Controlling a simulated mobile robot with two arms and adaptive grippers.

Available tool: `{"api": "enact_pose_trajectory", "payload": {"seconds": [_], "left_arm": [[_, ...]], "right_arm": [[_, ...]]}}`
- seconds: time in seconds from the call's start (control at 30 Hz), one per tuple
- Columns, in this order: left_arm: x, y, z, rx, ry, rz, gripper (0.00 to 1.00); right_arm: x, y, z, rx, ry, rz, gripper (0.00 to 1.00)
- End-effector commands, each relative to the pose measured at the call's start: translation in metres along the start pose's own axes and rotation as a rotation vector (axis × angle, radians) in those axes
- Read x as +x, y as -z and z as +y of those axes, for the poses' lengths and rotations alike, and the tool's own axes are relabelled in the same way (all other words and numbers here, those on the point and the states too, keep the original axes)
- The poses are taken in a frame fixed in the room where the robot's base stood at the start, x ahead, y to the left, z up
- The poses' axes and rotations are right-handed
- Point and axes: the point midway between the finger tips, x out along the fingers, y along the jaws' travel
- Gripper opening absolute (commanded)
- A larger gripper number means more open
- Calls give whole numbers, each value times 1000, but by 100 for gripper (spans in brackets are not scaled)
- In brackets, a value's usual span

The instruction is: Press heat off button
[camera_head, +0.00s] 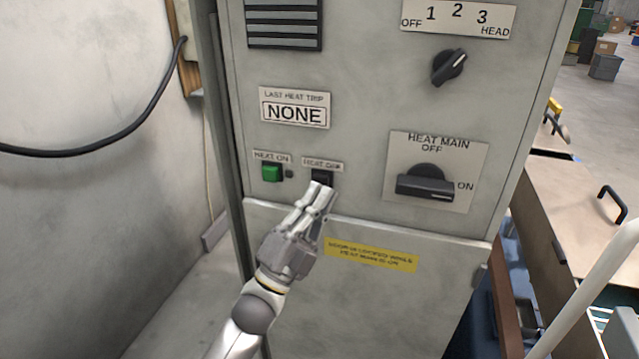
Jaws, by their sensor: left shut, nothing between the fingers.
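The heat off button (321,177) is a small dark button on the grey control panel, under a label reading HEAT OFF. My left gripper (322,188) is shut and empty, with its fingertips right at the lower part of this button and partly covering it. I cannot tell whether the fingertips touch it. The green heat on button (272,172) sits just to the left, under its own label. My right gripper is not in view.
The cabinet (350,110) also carries a heat main switch (426,187), a rotary knob (449,67) and a NONE display (295,112). A black cable (130,130) hangs along the left wall. A workbench (565,215) stands at the right.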

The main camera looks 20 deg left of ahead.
Motion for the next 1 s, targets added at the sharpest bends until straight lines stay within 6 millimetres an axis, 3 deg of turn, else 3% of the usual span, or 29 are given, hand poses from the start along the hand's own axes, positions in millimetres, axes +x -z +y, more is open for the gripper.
{"api": "enact_pose_trajectory", "payload": {"seconds": [0.53,1.0], "left_arm": [[-8,6,-6,0,0,0,0],[-39,28,-28,-1,-1,-1,0]], "right_arm": [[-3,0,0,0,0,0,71],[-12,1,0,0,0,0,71]]}}
